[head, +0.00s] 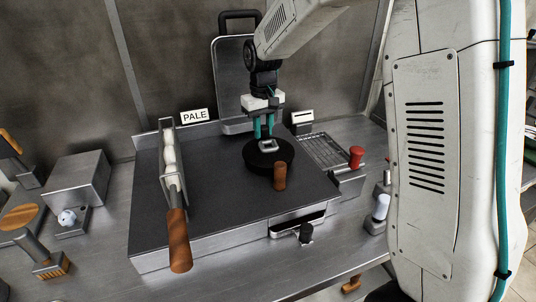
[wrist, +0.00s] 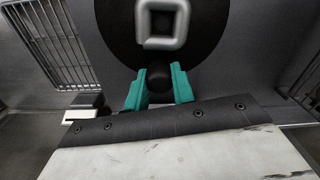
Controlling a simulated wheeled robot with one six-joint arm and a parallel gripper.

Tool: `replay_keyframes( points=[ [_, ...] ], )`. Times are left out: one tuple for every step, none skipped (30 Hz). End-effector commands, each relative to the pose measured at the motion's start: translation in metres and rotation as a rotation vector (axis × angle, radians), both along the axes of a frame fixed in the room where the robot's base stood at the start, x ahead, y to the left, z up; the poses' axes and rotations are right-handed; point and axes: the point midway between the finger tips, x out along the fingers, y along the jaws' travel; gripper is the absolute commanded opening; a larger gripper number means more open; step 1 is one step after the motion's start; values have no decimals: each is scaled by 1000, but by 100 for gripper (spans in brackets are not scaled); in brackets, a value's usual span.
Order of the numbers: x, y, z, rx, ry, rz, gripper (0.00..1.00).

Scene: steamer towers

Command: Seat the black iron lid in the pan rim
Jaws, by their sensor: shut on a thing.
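The black iron lid (head: 256,158) is a dark disc with a pale square ring on top, over the dark griddle right of centre in the head view. It fills the top of the wrist view (wrist: 118,30). My gripper (head: 264,134) points down at it, its teal fingers shut on a dark round knob (wrist: 159,78) that appears to be the lid's. A short brown wooden handle (head: 280,176) sticks out at the front of the disc. The pan's rim cannot be told apart from the lid, so I cannot tell whether the lid is seated.
On the griddle (head: 225,210), a narrow steel holder (head: 163,140) with white round things and a long wooden handle lies left. A wire rack (head: 326,151) and red knob (head: 356,153) are right. A PALE sign (head: 194,115) stands behind. The griddle's front middle is clear.

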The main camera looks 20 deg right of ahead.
Motion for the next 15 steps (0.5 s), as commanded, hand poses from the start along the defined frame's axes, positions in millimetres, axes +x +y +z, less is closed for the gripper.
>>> replay_keyframes(
  points=[
    [0, 0, -1, 0, 0, 0, 0],
    [0, 0, -1, 0, 0, 0, 0],
    [0, 0, -1, 0, 0, 0, 0],
    [0, 0, -2, 0, 0, 0, 0],
    [0, 0, -2, 0, 0, 0, 0],
    [0, 0, -2, 0, 0, 0, 0],
    [0, 0, -2, 0, 0, 0, 0],
    [0, 0, -2, 0, 0, 0, 0],
    [0, 0, -2, 0, 0, 0, 0],
    [0, 0, -3, 0, 0, 0, 0],
    [0, 0, -3, 0, 0, 0, 30],
    [0, 0, -3, 0, 0, 0, 41],
    [0, 0, -3, 0, 0, 0, 50],
    [0, 0, -3, 0, 1, 0, 50],
    [0, 0, -3, 0, 1, 0, 50]
  ],
)
